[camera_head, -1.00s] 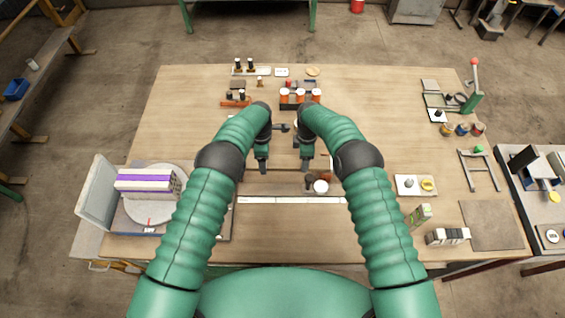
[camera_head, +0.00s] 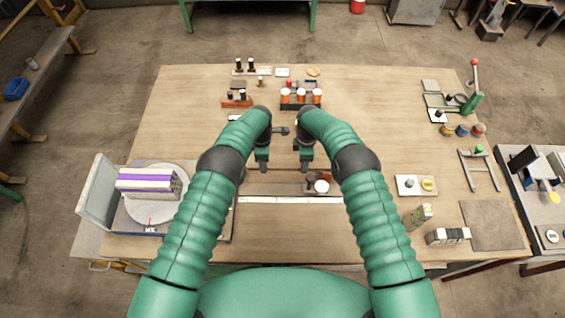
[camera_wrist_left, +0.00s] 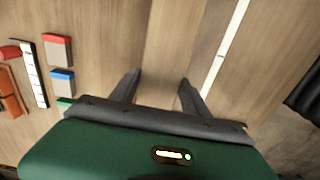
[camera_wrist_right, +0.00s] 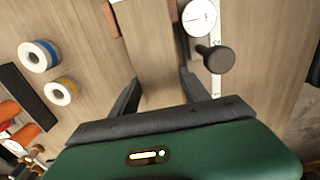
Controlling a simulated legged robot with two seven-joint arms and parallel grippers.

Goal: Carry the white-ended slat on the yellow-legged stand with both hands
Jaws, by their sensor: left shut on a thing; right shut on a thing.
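The slat (camera_head: 272,184) is a plain wooden board running left to right in front of me in the head view. My left gripper (camera_head: 263,168) and my right gripper (camera_head: 305,168) are on it, a short way apart. In the left wrist view the slat (camera_wrist_left: 172,50) passes between the fingers (camera_wrist_left: 158,82). In the right wrist view the slat (camera_wrist_right: 158,45) also lies between the fingers (camera_wrist_right: 160,85). Both grippers are shut on it. Its ends are hidden by my arms in the head view, and I cannot make out the yellow legs of the stand.
A long white ruler strip (camera_head: 290,200) lies on the near side. A white dial (camera_head: 321,187) and a dark knob (camera_wrist_right: 217,58) are close to my right gripper. A turntable (camera_head: 150,208) stands left.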

